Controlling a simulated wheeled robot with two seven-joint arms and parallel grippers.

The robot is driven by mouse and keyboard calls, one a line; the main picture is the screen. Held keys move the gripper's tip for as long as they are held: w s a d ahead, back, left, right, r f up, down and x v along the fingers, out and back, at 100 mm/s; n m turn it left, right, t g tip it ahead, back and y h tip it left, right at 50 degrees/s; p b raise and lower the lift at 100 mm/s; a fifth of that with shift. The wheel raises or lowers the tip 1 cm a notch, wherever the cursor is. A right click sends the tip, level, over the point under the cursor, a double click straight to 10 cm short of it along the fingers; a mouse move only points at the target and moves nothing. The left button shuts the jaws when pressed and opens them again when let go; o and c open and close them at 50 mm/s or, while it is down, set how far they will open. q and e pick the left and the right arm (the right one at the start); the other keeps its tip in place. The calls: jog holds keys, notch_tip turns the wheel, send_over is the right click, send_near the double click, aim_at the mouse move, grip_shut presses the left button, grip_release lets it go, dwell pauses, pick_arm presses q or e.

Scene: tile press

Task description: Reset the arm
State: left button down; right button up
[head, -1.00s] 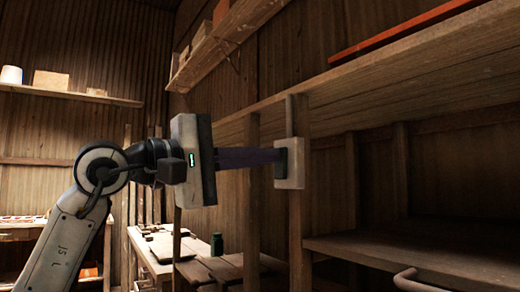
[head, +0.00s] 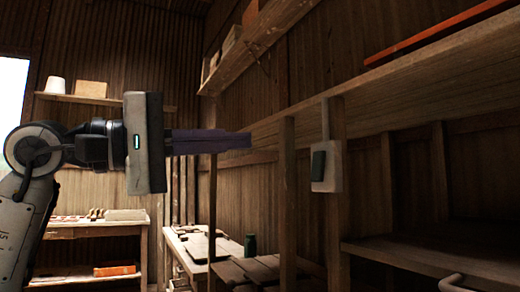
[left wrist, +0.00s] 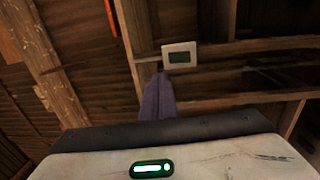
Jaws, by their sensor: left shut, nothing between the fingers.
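My left gripper (head: 248,140) reaches in from the left in the head view, its purple fingers closed together and empty, pointing right. A light switch box (head: 326,166), pale with a dark green rocker face, is fixed to a wooden post to the right of the fingertips. There is a clear gap between the fingertips and the box in the head view. In the left wrist view the box (left wrist: 180,57) shows just beyond the closed fingers (left wrist: 158,98). My right gripper is not in view.
A wooden shelf unit (head: 430,254) with a pale handle (head: 455,283) stands at the right. A high shelf (head: 262,34) runs along the wall. A low bench (head: 183,258) and a green jar (head: 250,245) stand behind. A small table (head: 95,229) is at the left.

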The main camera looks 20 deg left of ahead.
pick_arm(q)
jog(key=shift+s+a, duration=0.35)
jog(key=shift+s, duration=0.15)
